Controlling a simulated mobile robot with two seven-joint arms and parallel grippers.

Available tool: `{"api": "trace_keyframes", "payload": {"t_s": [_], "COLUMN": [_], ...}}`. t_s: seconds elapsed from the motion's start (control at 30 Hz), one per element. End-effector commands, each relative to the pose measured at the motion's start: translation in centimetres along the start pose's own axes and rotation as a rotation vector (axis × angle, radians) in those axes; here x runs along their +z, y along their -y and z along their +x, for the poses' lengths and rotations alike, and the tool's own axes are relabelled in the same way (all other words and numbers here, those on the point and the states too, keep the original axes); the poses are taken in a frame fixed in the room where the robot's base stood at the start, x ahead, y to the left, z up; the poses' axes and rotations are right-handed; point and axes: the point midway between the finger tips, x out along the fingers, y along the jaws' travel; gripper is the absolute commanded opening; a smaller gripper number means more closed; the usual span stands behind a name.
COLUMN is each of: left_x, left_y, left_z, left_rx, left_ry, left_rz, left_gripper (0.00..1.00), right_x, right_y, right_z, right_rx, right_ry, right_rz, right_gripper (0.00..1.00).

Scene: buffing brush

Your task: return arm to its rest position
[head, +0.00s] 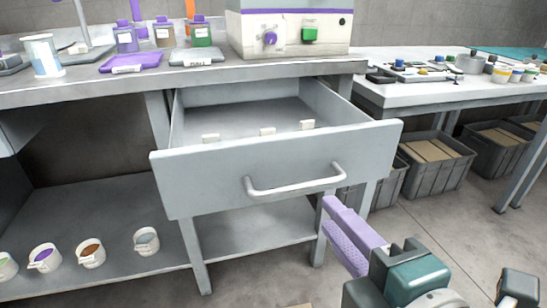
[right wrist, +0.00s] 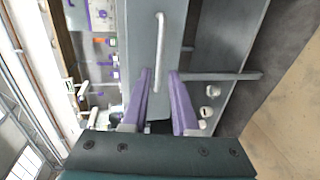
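My right gripper (head: 328,214), with purple fingers, is at the lower right of the head view. It is in front of the open grey drawer (head: 225,178), below its handle (head: 295,188) and apart from it. In the right wrist view the two fingers of my right gripper (right wrist: 160,74) stand apart with nothing held between them. The drawer handle (right wrist: 159,45) shows beyond the fingertips there. My left gripper is not in view.
The drawer juts out from the workbench (head: 60,95) and holds small pale labels or blocks (head: 267,131). White cups (head: 91,256) stand on the lower shelf. A side table (head: 420,93) and grey crates (head: 437,170) are at the right. The floor in front is mostly open.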

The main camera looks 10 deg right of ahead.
Motion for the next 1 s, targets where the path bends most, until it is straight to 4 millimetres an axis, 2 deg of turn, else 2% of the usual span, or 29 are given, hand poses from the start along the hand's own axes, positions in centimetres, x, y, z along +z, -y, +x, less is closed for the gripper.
{"api": "trace_keyframes", "payload": {"t_s": [0.07,0.17,0.3,0.4,0.5,0.6,0.77,1.0], "left_x": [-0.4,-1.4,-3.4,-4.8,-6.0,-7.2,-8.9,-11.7], "left_y": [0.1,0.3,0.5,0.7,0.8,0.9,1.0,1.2], "left_z": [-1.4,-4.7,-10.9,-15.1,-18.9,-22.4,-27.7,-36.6], "left_rx": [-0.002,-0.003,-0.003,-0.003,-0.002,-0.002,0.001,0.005], "left_ry": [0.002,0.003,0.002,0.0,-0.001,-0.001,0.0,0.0], "left_rz": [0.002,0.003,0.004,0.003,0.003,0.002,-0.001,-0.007], "left_gripper": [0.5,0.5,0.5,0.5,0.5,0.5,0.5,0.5], "right_x": [0.8,3.1,6.5,7.5,7.3,6.2,4.0,4.1], "right_y": [-1.4,-4.3,-8.9,-11.4,-13.8,-16.2,-20.9,-29.9], "right_z": [-0.4,-1.6,-4.8,-7.9,-11.4,-15.2,-21.8,-23.3], "right_rx": [-0.018,-0.077,-0.221,-0.349,-0.489,-0.637,-0.877,-0.864], "right_ry": [0.028,0.114,0.287,0.404,0.507,0.601,0.745,0.74], "right_rz": [0.043,0.182,0.51,0.755,0.965,1.13,1.294,1.289], "right_gripper": [0.27,0.27,0.27,0.27,0.27,0.27,0.27,0.27]}}
